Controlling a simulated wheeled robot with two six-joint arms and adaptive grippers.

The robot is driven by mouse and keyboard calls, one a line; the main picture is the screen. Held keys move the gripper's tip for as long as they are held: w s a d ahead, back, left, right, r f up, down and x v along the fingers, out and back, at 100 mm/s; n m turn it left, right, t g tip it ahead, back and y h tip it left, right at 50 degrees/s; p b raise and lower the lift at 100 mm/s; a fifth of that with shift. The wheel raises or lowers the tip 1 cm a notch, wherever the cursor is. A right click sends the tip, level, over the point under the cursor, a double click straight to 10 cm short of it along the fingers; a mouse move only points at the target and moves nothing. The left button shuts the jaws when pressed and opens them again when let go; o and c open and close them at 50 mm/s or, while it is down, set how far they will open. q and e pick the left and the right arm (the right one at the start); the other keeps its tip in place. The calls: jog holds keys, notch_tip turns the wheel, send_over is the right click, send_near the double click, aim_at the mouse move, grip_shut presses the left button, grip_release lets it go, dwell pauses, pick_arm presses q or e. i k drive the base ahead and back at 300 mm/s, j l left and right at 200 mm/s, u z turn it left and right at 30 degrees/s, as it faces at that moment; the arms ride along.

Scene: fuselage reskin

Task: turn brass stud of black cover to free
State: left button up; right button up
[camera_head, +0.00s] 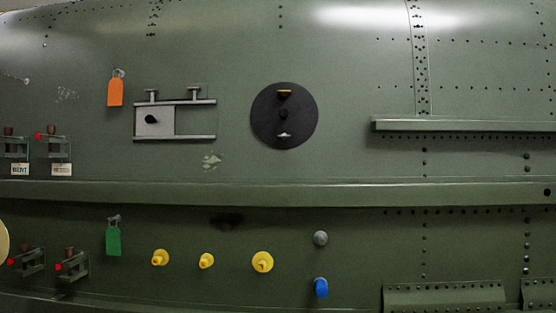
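The round black cover (262,118) lies flat against the green fuselage wall, near the middle of the head view. A brass stud (285,92) sits near its top, with its bar about horizontal. A dark knob (283,114) is at the cover's centre. A silver stud (283,135) sits near the bottom, also about horizontal. Nothing touches the cover. Neither of my grippers shows in this view.
Left of the cover is a railed panel with a grey plate (160,127) and black knob. An orange tag (115,92) hangs further left. A ledge (460,124) juts out at right. Below a long rail (300,194) are yellow caps (262,262) and a blue plug (321,288).

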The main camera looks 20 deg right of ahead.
aim_at(295, 114)
jog(key=i+j+z, duration=0.15)
jog(key=j+z, duration=0.25)
jog(key=j, duration=0.7)
jog(key=j+z, duration=0.4)
jog(key=j, duration=0.75)
